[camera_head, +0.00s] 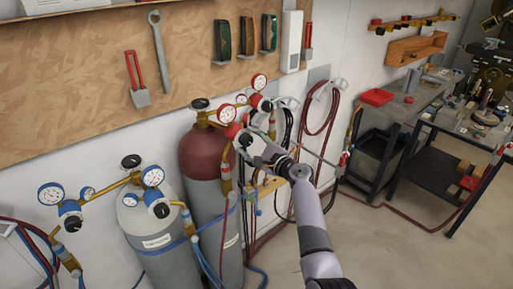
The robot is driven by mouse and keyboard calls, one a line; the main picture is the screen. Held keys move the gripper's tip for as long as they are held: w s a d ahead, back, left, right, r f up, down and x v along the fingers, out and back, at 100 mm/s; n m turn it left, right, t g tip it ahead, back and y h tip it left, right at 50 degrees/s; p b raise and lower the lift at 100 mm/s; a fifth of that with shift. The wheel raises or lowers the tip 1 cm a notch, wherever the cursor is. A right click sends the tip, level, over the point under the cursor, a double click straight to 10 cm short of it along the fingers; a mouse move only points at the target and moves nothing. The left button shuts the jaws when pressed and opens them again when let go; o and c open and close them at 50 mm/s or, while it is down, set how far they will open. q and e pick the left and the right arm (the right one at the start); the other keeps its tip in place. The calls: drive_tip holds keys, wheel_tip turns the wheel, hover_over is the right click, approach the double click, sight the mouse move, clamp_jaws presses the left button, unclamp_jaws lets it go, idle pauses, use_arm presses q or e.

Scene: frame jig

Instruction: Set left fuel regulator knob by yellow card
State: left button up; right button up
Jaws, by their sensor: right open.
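The fuel cylinder (203,160) has a dark red top and stands against the wall. Two red regulators with white gauges sit above it. The left fuel regulator's gauge (227,114) faces me, with its red knob (233,130) just below. My right gripper (243,140) is open, close beside this knob at its lower right; I cannot tell whether it touches. It partly covers the regulator's lower side. The other red regulator (257,101) is up and right. My left gripper is not in view.
Red hoses (321,115) hang on the wall behind my right arm. A wooden tool board (95,85) is above. Dark carts (385,145) stand at the right, with clear floor in front.

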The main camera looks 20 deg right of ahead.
drive_tip(key=v, duration=1.2)
drive_tip(key=shift+w, duration=0.1)
drive_tip(key=s+a+f+n+g+h+b, duration=0.1)
drive_tip(key=s+f+n+g+b, duration=0.1)
drive_tip(key=f, duration=1.1)
drive_tip(key=s+a+f+n+g+h+b, duration=0.1)
drive_tip(key=s+f+n+g, duration=0.15)
drive_tip(key=f, duration=0.95)
drive_tip(key=s+a+f+n+g+h+b, duration=0.1)
drive_tip(key=s+f+n+g+b, duration=0.1)
drive_tip(key=s+f, duration=0.65)
drive_tip(key=s+a+f+n+g+h+b, duration=0.1)
drive_tip(key=s+f+n+g, duration=0.2)
drive_tip(key=f, duration=1.1)
drive_tip(key=s+f+n+g+h+b, duration=0.1)
drive_tip(key=s+f+n+g+b, duration=0.45)
drive_tip(key=s+f, duration=1.25)
use_arm(q)
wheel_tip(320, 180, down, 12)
drive_tip(key=shift+b, duration=0.35)
use_arm(e)
drive_tip(key=s+f+n, duration=0.4)
drive_tip(key=s+n, duration=0.1)
drive_tip(key=s, duration=0.6)
drive_tip(key=s+f+n+g+h, duration=0.1)
drive_tip(key=s+f+n, duration=0.3)
drive_tip(key=s, duration=0.8)
drive_tip(key=shift+s+n, duration=0.25)
drive_tip(key=shift+n, duration=0.15)
